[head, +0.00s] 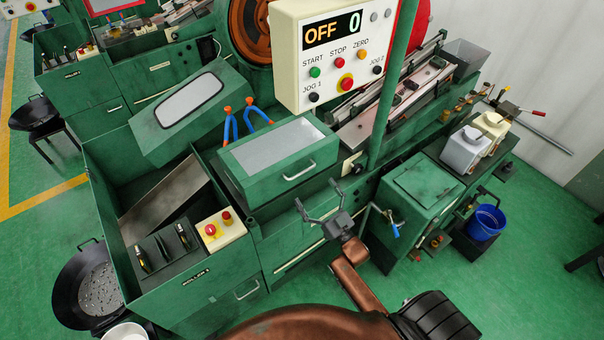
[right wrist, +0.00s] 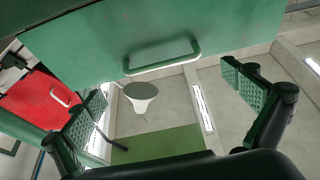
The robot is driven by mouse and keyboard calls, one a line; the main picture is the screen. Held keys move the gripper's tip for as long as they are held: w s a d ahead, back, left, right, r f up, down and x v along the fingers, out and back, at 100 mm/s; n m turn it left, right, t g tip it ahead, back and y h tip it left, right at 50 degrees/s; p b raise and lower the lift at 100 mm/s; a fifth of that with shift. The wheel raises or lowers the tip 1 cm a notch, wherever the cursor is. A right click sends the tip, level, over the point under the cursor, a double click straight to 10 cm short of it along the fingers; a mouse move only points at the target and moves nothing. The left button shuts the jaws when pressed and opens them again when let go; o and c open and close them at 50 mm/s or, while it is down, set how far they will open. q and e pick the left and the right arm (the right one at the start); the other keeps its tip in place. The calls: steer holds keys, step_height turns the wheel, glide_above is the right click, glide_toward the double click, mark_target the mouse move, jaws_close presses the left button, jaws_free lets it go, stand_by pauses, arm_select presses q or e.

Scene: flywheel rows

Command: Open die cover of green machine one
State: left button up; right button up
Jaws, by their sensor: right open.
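The die cover (head: 243,181) of the green machine is a green box lid with a clear window on top, and it lies shut. Its pale bar handle (head: 299,171) is on the front face. In the right wrist view the cover (right wrist: 130,30) fills the top, with the handle (right wrist: 163,66) near its lower edge. My right gripper (head: 316,194) is open and empty, in front of and a little below the handle. In the wrist view its ribbed fingers stand wide apart, either side of the handle, apparently not touching it. My left gripper is not in view.
A control box (head: 335,75) reading "OFF 0" hangs above the cover, beside a green post (head: 388,95). A tilted green hood (head: 150,125) with a window and blue hoses (head: 230,125) are on the left. A button box (head: 221,231) sits on the lower left bin.

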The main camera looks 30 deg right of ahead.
mark_target(302, 172)
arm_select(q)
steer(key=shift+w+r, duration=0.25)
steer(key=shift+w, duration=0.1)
arm_select(e)
steer(key=x, duration=0.7)
steer(key=shift+w+r, duration=0.25)
steer(key=shift+r, duration=0.05)
